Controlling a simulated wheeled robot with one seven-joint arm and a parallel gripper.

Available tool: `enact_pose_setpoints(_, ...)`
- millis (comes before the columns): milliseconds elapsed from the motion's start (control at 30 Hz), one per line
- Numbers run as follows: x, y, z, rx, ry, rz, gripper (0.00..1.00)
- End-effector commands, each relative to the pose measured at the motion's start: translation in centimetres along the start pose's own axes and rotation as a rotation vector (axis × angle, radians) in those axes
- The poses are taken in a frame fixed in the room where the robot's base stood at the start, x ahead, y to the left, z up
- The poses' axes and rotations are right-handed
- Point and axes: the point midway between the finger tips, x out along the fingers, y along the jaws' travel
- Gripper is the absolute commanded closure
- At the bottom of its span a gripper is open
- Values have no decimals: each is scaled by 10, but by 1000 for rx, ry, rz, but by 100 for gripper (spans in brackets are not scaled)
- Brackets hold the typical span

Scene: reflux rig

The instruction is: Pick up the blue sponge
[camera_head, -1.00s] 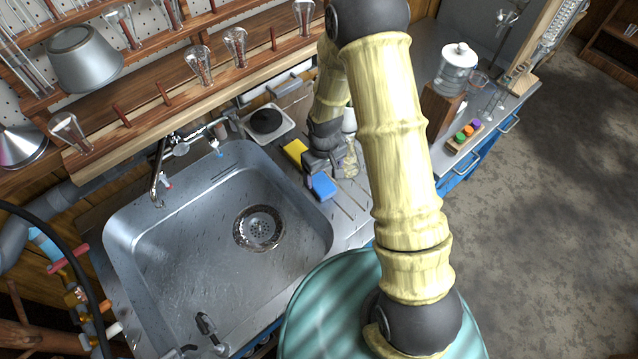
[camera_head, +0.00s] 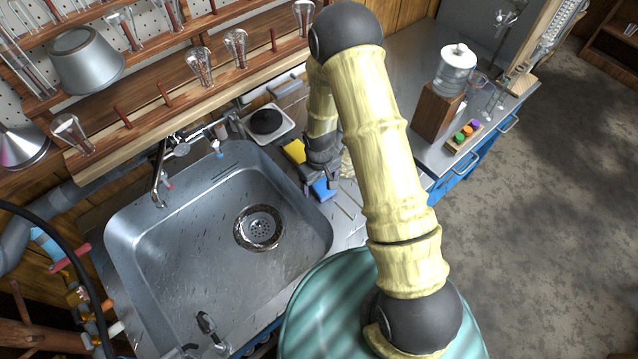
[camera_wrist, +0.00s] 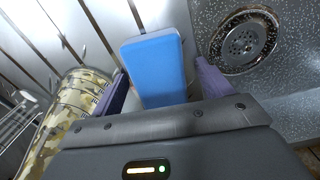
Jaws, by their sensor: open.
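The blue sponge (camera_head: 322,189) lies on the ridged metal drainboard to the right of the sink, partly hidden by my gripper in the head view. In the wrist view the blue sponge (camera_wrist: 155,66) shows between my two purple fingers, its near end close to the palm edge. My gripper (camera_head: 321,190) is open, with its fingers pointing down over the sponge. In the wrist view my gripper (camera_wrist: 160,90) has one finger on each side of the sponge, with a visible gap on the right. Whether either finger touches it I cannot tell.
A yellow sponge (camera_head: 294,151) lies just behind my gripper. A camouflage-patterned cylinder (camera_wrist: 72,112) stands close beside the left finger in the wrist view. The sink (camera_head: 180,240) with its drain is to the left.

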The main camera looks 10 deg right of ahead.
Motion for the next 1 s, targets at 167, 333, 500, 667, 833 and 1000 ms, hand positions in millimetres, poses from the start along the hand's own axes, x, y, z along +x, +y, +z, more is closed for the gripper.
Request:
enact_pose_setpoints(167,0,0,0,0,0,0,22)
enact_pose_setpoints(333,0,0,0,0,-1,0,34)
enact_pose_setpoints(500,0,0,0,0,-1,0,67)
enact_pose_setpoints(667,0,0,0,0,-1,0,70)
enact_pose_setpoints(833,-2,0,0,0,0,0,70)
enact_pose_setpoints(1000,-12,0,0,1,1,0,70)
